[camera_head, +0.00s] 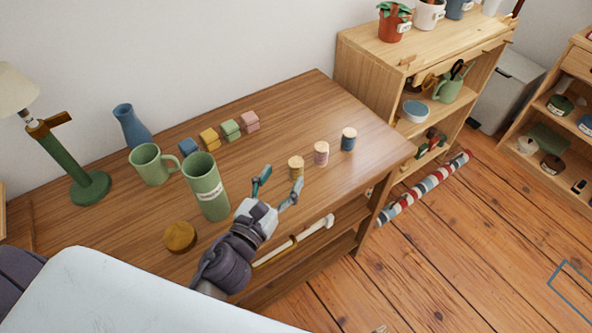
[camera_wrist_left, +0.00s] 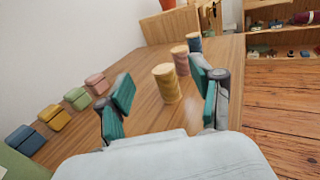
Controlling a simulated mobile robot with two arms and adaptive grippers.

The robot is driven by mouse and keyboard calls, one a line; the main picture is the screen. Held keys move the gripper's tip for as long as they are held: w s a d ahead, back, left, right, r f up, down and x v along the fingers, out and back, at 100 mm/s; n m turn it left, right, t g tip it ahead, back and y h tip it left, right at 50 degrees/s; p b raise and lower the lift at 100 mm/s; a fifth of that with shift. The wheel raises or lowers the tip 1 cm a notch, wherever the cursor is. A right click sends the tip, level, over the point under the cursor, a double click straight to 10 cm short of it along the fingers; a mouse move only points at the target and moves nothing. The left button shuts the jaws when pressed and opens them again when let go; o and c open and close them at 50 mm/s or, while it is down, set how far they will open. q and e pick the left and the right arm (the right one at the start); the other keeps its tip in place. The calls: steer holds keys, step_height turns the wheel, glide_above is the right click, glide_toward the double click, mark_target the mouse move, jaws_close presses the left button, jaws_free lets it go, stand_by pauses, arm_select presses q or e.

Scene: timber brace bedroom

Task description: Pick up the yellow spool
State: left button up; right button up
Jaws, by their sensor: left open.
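The yellow spool (camera_head: 296,166) stands upright on the wooden table (camera_head: 330,110), the leftmost of three spools in a row. My left gripper (camera_head: 278,184) is open, just short of it, with its fingers pointing toward it. In the left wrist view the yellow spool (camera_wrist_left: 167,83) stands ahead, between the two teal finger pads but nearer the right finger. Nothing is between the fingers as far as I can see.
A pink spool (camera_head: 321,153) and a blue spool (camera_head: 348,139) stand beyond the yellow one. A green cylinder (camera_head: 207,190), a mug (camera_head: 150,164) and several small coloured blocks (camera_head: 209,138) stand to the left. The table's edge is close on the right.

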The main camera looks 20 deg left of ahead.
mark_target(293, 170)
arm_select(q)
step_height(293, 170, down, 4)
steer(key=shift+w+r+b, duration=0.15)
steer(key=shift+b, duration=0.4)
steer(key=w, duration=0.1)
steer(key=w+r+p, duration=0.1)
steer(key=w, duration=0.1)
steer(key=shift+w+d, duration=0.15)
steer(key=shift+w, duration=0.1)
steer(key=w, duration=0.3)
steer(key=shift+w+d+f+p, duration=0.15)
steer(key=shift+w+d+p, duration=0.15)
steer(key=shift+p, duration=0.1)
steer(key=shift+w, duration=0.2)
steer(key=shift+c, duration=0.4)
steer(key=c, duration=0.8)
steer(key=shift+c, duration=0.8)
arm_select(e)
steer(key=shift+w+d+f, duration=0.1)
steer(key=shift+w+d, duration=0.05)
steer(key=shift+w, duration=0.1)
